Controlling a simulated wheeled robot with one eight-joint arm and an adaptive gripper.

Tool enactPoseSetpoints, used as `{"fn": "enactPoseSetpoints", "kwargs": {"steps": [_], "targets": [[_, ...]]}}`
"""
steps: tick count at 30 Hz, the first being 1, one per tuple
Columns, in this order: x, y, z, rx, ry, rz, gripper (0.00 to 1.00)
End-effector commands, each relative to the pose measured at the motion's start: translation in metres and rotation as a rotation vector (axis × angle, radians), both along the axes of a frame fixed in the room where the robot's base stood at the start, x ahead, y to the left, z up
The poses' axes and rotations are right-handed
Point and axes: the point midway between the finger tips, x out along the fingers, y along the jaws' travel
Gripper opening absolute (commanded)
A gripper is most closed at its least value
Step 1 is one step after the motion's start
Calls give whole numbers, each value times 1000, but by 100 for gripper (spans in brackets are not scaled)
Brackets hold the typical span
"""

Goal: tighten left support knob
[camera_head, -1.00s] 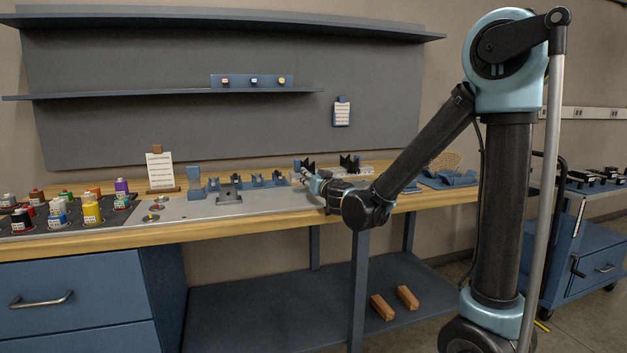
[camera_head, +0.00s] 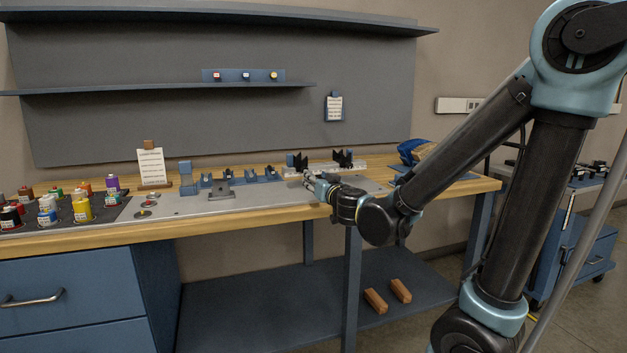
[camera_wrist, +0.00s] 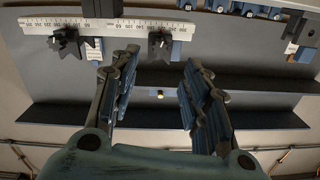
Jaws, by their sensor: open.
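Two black V-topped supports stand on a pale scaled rail (camera_head: 322,168) at the back of the bench. The left support (camera_head: 298,161) is nearer my gripper than the right support (camera_head: 343,158). My gripper (camera_head: 307,178) is just in front of the rail, near the left support. In the wrist view, which looks upside down, the rail (camera_wrist: 105,27) and black supports (camera_wrist: 63,43) (camera_wrist: 160,45) show at the top. My gripper (camera_wrist: 157,80) is open, with nothing between its fingers. I cannot clearly make out the left support's knob, nor tell any contact.
Blue holders (camera_head: 250,177) and a grey plate piece (camera_head: 220,191) lie left of my gripper. A note stand (camera_head: 151,168) and several coloured bottles (camera_head: 82,208) stand farther left. A shelf (camera_head: 170,87) runs above.

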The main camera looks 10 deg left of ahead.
Motion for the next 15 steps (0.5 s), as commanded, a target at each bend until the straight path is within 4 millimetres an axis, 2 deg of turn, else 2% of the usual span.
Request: {"fn": "enactPoseSetpoints", "kwargs": {"steps": [6, 15], "targets": [[-9, -6, 0, 0, 0, 2, 43], [-10, -6, 0, 0, 0, 1, 43]]}}
